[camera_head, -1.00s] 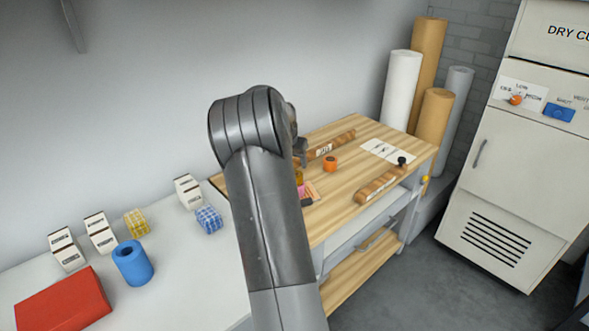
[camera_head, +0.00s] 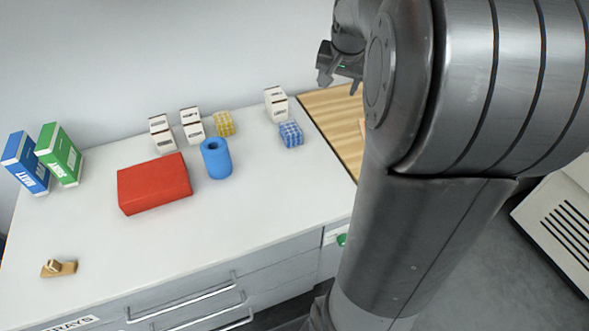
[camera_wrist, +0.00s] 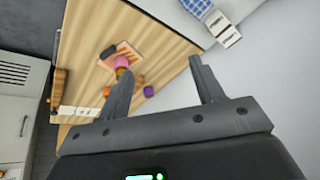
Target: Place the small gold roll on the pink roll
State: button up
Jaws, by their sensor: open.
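In the wrist view, the pink roll (camera_wrist: 121,61) stands on a small tan board on the wooden table. A small gold roll (camera_wrist: 121,72) shows against the pink one and appears to rest on it, though the left finger partly covers this spot. My gripper (camera_wrist: 165,70) is open, with nothing between its fingers, and is raised above the table, apart from both rolls. In the head view, my gripper (camera_head: 340,82) is up near the wall, above the wooden table's left end. Both rolls are hidden there behind my arm.
The wooden table (camera_wrist: 80,30) also holds a purple roll (camera_wrist: 148,91) and an orange roll (camera_wrist: 107,91). The white counter (camera_head: 260,200) carries a red block (camera_head: 154,184), a blue roll (camera_head: 216,158), a blue checked block (camera_head: 290,134) and several small boxes. Its front middle is clear.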

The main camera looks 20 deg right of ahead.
jog(key=s+a+n+t+y, duration=0.1)
jog(key=s+a+n, duration=0.6)
jog(key=s+a, duration=1.3)
jog(key=shift+s+n, duration=0.4)
jog(key=shift+s, duration=0.55)
